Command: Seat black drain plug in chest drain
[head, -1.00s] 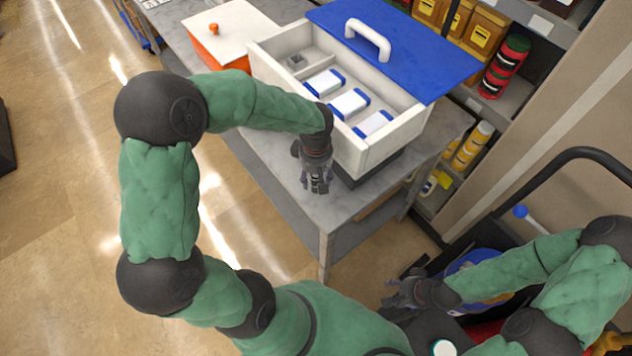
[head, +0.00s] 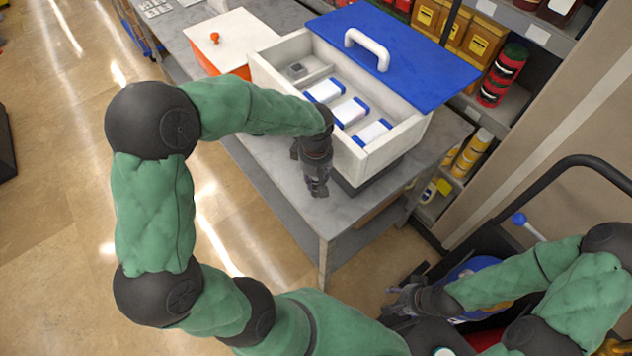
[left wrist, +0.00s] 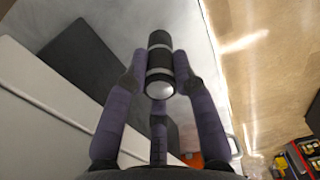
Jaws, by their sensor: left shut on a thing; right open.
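The black drain plug (left wrist: 160,58), a dark cylinder with pale bands and a shiny rounded near end, sits between the fingertips of my left gripper (left wrist: 158,70) in the left wrist view. In the head view this left gripper (head: 317,187) points down over the table's front corner, close to the chest's near wall, and the plug cannot be made out there. The white chest (head: 402,146) stands with its blue lid (head: 420,65) open. Its drain is not visible. My right gripper (head: 400,300) is open and empty at the lower right, away from the table.
The grey table (head: 275,185) has a bare strip in front of the chest. Several white packs with blue ends (head: 348,111) lie inside the chest. A white-topped orange box (head: 235,40) stands to its left. Shelves with bottles and a dark cart handle are at right.

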